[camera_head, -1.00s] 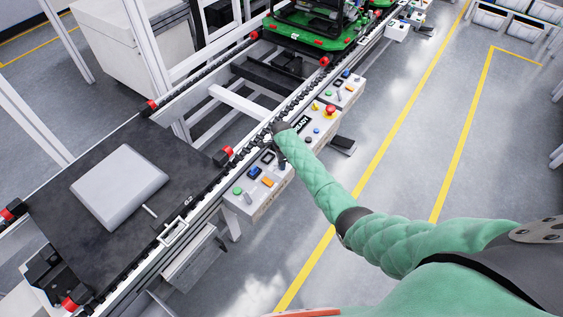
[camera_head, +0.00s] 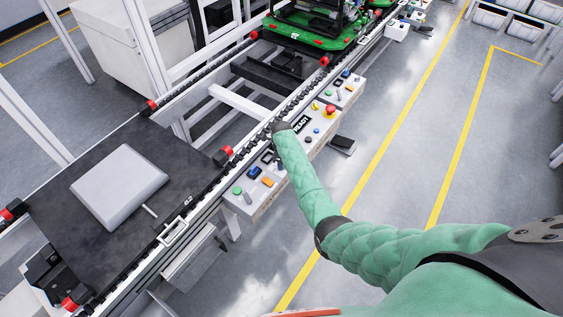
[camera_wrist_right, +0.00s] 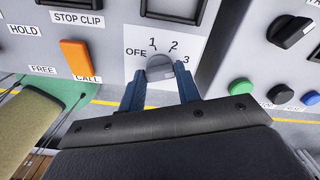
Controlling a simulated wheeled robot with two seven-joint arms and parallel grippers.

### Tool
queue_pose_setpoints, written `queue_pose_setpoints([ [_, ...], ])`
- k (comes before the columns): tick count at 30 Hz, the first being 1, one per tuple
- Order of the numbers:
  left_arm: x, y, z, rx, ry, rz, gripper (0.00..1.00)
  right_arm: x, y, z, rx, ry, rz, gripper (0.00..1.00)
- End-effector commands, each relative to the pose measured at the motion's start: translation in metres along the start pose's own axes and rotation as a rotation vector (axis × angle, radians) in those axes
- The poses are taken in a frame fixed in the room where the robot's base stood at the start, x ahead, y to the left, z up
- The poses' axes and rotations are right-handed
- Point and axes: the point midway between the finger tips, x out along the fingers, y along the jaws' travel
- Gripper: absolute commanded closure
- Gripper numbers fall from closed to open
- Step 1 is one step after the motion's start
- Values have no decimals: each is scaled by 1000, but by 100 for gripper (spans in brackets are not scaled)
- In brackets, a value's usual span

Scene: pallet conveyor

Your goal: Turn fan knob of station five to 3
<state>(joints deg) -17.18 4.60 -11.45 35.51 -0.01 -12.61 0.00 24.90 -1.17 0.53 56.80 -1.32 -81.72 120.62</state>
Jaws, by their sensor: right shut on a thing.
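The grey fan knob (camera_wrist_right: 160,68) sits on a white plate marked OFF, 1, 2 and 3 in the right wrist view. My right gripper (camera_wrist_right: 160,82) is shut on it, with one blue finger on each side. I cannot tell clearly which mark the knob points to. In the head view my right gripper (camera_head: 279,128) reaches the control panel (camera_head: 258,199) beside the conveyor, and my arm hides the knob there. My left gripper is not in view.
The panel has an orange CALL switch (camera_wrist_right: 76,56), a black selector knob (camera_wrist_right: 291,27), a green button (camera_wrist_right: 241,92) and a blue button (camera_wrist_right: 311,98). The conveyor carries a black pallet (camera_head: 100,225) with a grey box (camera_head: 120,187).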

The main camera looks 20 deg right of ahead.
Motion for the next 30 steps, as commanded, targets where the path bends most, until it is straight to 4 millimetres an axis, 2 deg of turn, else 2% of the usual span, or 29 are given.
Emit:
queue_pose_setpoints([
  [8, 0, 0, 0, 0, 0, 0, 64, 0, 0, 0, 1, 0, 0, 90],
  [9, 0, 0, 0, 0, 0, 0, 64, 0, 0, 0, 1, 0, 0, 61],
  [12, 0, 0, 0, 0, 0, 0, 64, 0, 0, 0, 1, 0, 0, 45],
  [23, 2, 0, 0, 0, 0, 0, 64, -3, 0, 0, 0, -1, -1, 45],
  [30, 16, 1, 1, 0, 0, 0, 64, -30, -1, 0, 1, -3, -2, 45],
])
